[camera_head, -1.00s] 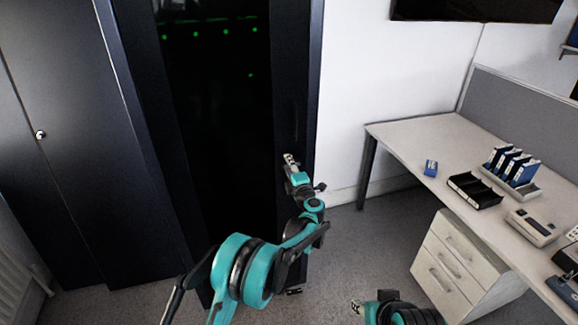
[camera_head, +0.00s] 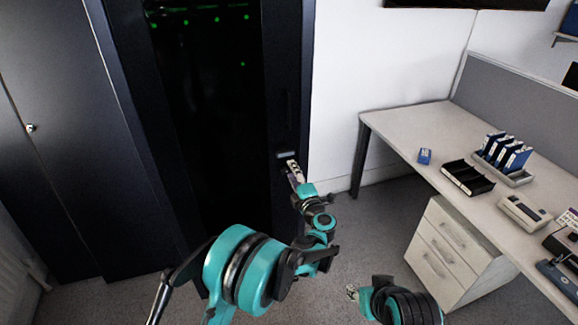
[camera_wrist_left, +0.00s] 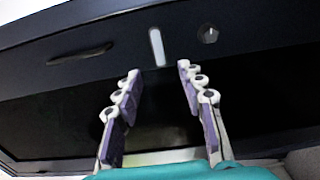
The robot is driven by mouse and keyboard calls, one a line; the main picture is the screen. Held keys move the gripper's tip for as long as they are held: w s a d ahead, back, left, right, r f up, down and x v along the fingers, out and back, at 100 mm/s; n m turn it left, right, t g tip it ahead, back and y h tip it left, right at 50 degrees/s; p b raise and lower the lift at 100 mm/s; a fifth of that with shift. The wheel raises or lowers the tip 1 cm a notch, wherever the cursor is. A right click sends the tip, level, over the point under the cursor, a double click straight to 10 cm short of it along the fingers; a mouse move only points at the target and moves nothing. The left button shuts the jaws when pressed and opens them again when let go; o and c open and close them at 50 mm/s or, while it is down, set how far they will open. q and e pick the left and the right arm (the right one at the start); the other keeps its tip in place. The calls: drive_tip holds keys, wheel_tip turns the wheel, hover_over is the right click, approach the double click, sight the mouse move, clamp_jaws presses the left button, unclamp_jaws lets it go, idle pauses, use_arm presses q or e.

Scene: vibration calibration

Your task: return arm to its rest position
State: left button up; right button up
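My left arm reaches from the bottom left of the head view toward the dark cabinet (camera_head: 287,105). My left gripper (camera_head: 293,170) is in front of the cabinet's right-hand frame, just below a small pale panel (camera_head: 287,155). In the left wrist view, the two fingers of the gripper (camera_wrist_left: 157,82) are spread apart with nothing between them. The pale panel (camera_wrist_left: 157,46) shows beyond the fingertips. My right gripper (camera_head: 353,293) is low in the head view, near the bottom middle; its fingers are too small to read.
A desk (camera_head: 405,125) stands at the right with a blue box (camera_head: 424,156), a black tray (camera_head: 467,178) and blue binders (camera_head: 503,150). A white drawer unit (camera_head: 447,255) is under it. In the left wrist view, a dark handle (camera_wrist_left: 80,53) and a round knob (camera_wrist_left: 208,34) flank the panel.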

use_arm(q)
drive_tip(key=shift+s+d, duration=0.1)
drive_tip(key=shift+s, duration=0.2)
wheel_tip(320, 180, up, 15)
drive_tip(key=s+a+m+t+h, duration=0.2)
drive_tip(key=m+h, duration=0.4)
drive_tip(key=m, duration=0.1)
drive_tip(key=s+a+r+m+g+h, duration=0.1)
drive_tip(key=s+r+m+g+h, duration=0.2)
drive_tip(key=s+m, duration=0.5)
drive_tip(key=s+a+f+m+g+y, duration=0.1)
drive_tip(key=s+a+f, duration=0.4)
drive_tip(key=s, duration=0.5)
drive_tip(key=s+a+f+m+g+y, duration=0.1)
drive_tip(key=s+a+f+m+g, duration=0.2)
drive_tip(key=s, duration=0.7)
drive_tip(key=s+a+f+m+g+y, duration=0.1)
drive_tip(key=s+a+f+m+g, duration=0.1)
drive_tip(key=s+a+f+g, duration=0.3)
drive_tip(key=s+a+f, duration=0.4)
drive_tip(key=s+f, duration=0.1)
drive_tip(key=f, duration=0.1)
drive_tip(key=shift+s+a+m, duration=0.15)
drive_tip(key=shift+a+m, duration=0.05)
drive_tip(key=shift+m, duration=0.2)
